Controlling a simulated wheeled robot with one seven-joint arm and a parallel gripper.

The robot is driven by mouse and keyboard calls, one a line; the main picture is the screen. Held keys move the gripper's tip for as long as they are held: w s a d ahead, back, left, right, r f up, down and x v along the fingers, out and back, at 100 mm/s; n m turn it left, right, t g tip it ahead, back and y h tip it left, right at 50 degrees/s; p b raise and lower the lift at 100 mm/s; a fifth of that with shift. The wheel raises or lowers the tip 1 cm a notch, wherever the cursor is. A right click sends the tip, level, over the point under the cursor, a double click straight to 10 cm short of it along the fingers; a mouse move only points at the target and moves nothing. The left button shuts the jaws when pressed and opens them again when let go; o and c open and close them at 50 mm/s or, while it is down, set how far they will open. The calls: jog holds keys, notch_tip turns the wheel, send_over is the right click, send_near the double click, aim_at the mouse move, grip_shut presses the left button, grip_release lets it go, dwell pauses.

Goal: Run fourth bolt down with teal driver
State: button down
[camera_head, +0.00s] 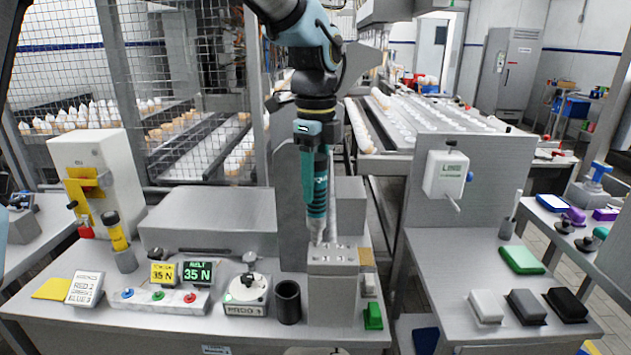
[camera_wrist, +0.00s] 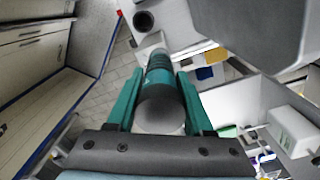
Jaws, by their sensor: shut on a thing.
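My gripper (camera_head: 311,130) is shut on the teal driver (camera_head: 318,185) and holds it upright, tip down. In the wrist view the driver (camera_wrist: 160,85) lies between the two teal fingers of my gripper (camera_wrist: 158,105). The driver's tip is at the top of a grey metal block (camera_head: 332,285). Small bolt heads (camera_head: 333,254) show on the block's top face. I cannot tell which bolt the tip is over, or whether it touches one.
A black cup (camera_head: 288,302) stands left of the block, beside a round dial gauge (camera_head: 246,290). Two displays (camera_head: 198,272) reading 35 N stand further left. A green block (camera_head: 373,316) is at right. A tall grey panel (camera_head: 470,185) rises on the right-hand bench.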

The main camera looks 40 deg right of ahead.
aim_at(316, 157)
jog(key=shift+a+f+b, duration=0.1)
jog(key=shift+f+b, duration=0.3)
jog(key=shift+f, duration=0.65)
dwell(1.4)
jog(key=shift+r+p, duration=0.55)
jog(key=shift+p, duration=0.05)
dwell(0.7)
jog(key=shift+r+p, duration=2.65)
jog(key=shift+r, duration=0.25)
